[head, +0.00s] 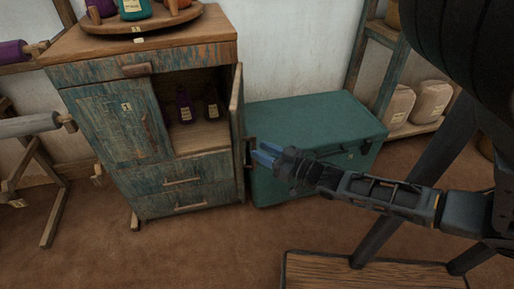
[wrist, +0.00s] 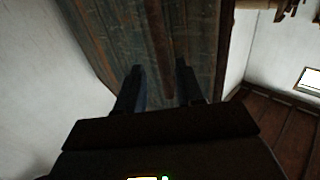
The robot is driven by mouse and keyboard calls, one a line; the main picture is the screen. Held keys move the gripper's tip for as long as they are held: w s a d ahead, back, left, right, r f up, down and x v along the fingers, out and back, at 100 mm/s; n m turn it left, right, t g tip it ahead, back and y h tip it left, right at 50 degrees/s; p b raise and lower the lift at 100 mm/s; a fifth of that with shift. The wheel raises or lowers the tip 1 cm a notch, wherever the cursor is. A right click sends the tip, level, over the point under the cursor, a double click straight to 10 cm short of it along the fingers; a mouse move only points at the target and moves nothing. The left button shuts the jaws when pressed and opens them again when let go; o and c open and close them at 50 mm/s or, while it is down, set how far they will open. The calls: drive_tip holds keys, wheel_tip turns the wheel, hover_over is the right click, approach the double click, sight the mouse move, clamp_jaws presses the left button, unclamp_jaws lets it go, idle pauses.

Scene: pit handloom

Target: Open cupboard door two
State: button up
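The wooden cupboard (head: 195,165) has worn blue-green paint. Its left door (head: 118,125) is closed and carries a small pale label with a mark too small to read surely. Its right door (head: 237,115) stands swung well out, nearly edge-on, baring the compartment with dark bottles (head: 185,106). Which door is number two I cannot read. My gripper (head: 264,155) is right of the open door, near the handle (head: 249,153) on its outer face. In the wrist view, my gripper (wrist: 158,75) has its fingers apart, with a worn painted panel (wrist: 120,38) beyond; contact cannot be told.
A teal chest (head: 310,125) stands close right of the cupboard, behind my gripper. A round wooden tray (head: 150,22) sits on top.

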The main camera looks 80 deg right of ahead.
drive_tip(key=shift+v, duration=2.35)
drive_tip(key=a+r+n+g+y, duration=0.1)
drive_tip(key=a+r+n+y, duration=0.4)
drive_tip(key=a, duration=1)
drive_tip(key=a+r+y, duration=0.3)
drive_tip(key=a+r, duration=0.3)
drive_tip(key=a, duration=1)
wheel_tip(320, 180, up, 15)
drive_tip(key=a+p, duration=0.2)
drive_tip(key=p, duration=1.1)
drive_tip(key=shift+s+r, duration=0.25)
drive_tip(key=shift+s, duration=0.2)
